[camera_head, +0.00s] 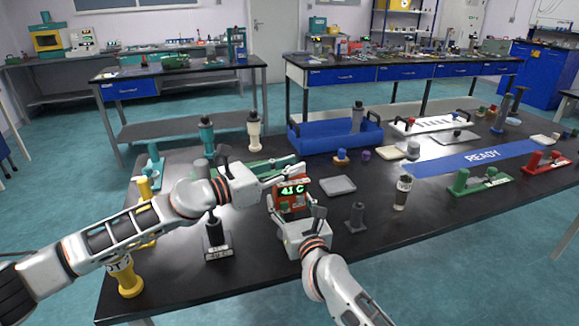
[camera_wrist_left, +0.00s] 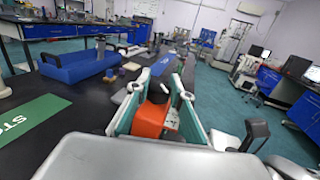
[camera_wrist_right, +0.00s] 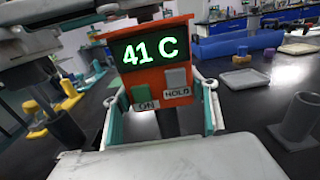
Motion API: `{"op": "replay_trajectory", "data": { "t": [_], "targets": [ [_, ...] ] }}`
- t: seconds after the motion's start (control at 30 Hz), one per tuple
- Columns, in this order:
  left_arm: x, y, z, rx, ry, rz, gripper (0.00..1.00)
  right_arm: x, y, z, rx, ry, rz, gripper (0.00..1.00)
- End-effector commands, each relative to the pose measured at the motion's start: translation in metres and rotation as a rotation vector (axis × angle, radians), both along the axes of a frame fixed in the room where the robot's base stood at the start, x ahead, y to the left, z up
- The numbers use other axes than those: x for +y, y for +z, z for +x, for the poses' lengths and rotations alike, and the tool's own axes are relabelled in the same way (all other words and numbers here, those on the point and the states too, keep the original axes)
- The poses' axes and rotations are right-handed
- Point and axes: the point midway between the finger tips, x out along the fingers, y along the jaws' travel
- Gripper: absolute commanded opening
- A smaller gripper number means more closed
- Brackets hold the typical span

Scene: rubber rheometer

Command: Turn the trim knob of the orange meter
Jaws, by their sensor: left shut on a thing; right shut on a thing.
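The orange meter (camera_head: 291,212) is held up over the black table; its green display reads 41 C in the right wrist view (camera_wrist_right: 187,76). It faces the right wrist camera, with a green ON button and a grey HOLD button. My right gripper (camera_wrist_right: 168,108) is shut on the meter's lower part. My left gripper (camera_wrist_left: 161,92) comes in from the left at the meter's top. Its fingers close around a small dark part by the orange body (camera_wrist_left: 150,119), which looks like the trim knob; the grip itself is partly hidden.
A grey tray (camera_head: 338,185) and a dark grey holder (camera_head: 356,218) stand right of the meter. A blue crate (camera_head: 335,143) is behind. A labelled bottle (camera_head: 402,193) stands to the right. Yellow and teal stands line the left edge. Table in front right is clear.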

Motion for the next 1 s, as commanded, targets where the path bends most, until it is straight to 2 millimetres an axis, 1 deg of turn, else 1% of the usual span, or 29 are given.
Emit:
{"op": "replay_trajectory", "data": {
  "t": [0.03, 0.5, 0.53, 0.57, 0.6, 0.9, 1.0],
  "targets": [
    [-0.0035, 0.0043, -0.0021, -0.002, -0.015, -0.008, 0.00, 0.0036, -0.0045, -0.0022, 0.006, 0.006, -0.004, 0.31],
    [0.0009, 0.0015, -0.0008, 0.002, -0.030, -0.001, 0.00, 0.0025, -0.0046, -0.0018, 0.006, 0.004, -0.006, 0.31],
    [0.0011, 0.0014, -0.0007, 0.002, -0.030, -0.001, 0.26, 0.0024, -0.0046, -0.0018, 0.006, 0.004, -0.006, 0.31],
    [0.0011, 0.0012, -0.0006, 0.002, -0.030, -0.001, 0.34, 0.0023, -0.0046, -0.0016, 0.006, 0.004, -0.005, 0.31],
    [0.0014, 0.0010, -0.0004, 0.002, -0.029, -0.001, 0.39, 0.0021, -0.0046, -0.0016, 0.006, 0.003, -0.005, 0.31],
    [0.0025, -0.0010, 0.0000, 0.004, -0.027, 0.001, 0.39, 0.0009, -0.0043, -0.0010, 0.006, 0.001, -0.003, 0.31],
    [0.0027, 0.0028, 0.0005, 0.002, -0.027, 0.001, 0.39, 0.0006, -0.0042, -0.0008, 0.006, 0.001, -0.003, 0.31]
  ]
}}
